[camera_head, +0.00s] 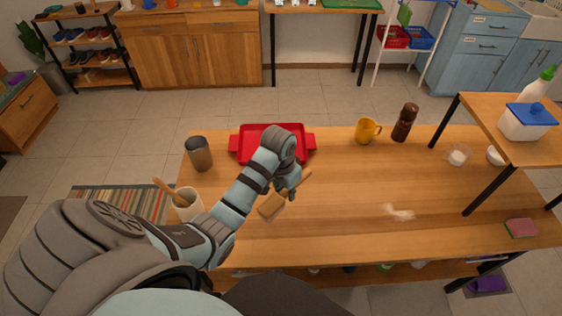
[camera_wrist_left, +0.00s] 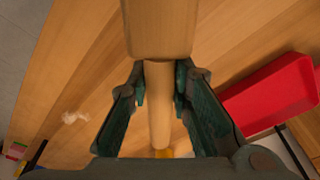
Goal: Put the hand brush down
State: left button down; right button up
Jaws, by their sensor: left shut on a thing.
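The wooden hand brush is in my left gripper (camera_head: 288,190). Its block (camera_head: 269,207) points toward the front left in the head view and its handle sticks out past the fingers to the back right. In the left wrist view the block (camera_wrist_left: 158,28) fills the top, and the handle runs down between the two dark fingers (camera_wrist_left: 162,108), which are shut on it. The brush is over the middle of the wooden table (camera_head: 340,215). Whether it touches the tabletop I cannot tell. My right gripper is in neither view.
A red tray (camera_head: 238,146) is behind my left arm. A grey tumbler (camera_head: 199,153) and a white pot with a wooden tool (camera_head: 188,205) stand left. A yellow mug (camera_head: 366,131) and brown grinder (camera_head: 405,122) stand at the back. White powder (camera_head: 398,212) lies right of the brush; the table around it is clear.

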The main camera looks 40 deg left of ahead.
aim_at(287, 218)
pick_arm(q)
notch_tip(287, 218, down, 14)
jog(key=b, duration=0.3)
jog(key=shift+w+r, duration=0.15)
jog(key=shift+r, duration=0.1)
jog(key=c, duration=1.5)
grip_release()
jog(key=shift+o, duration=0.2)
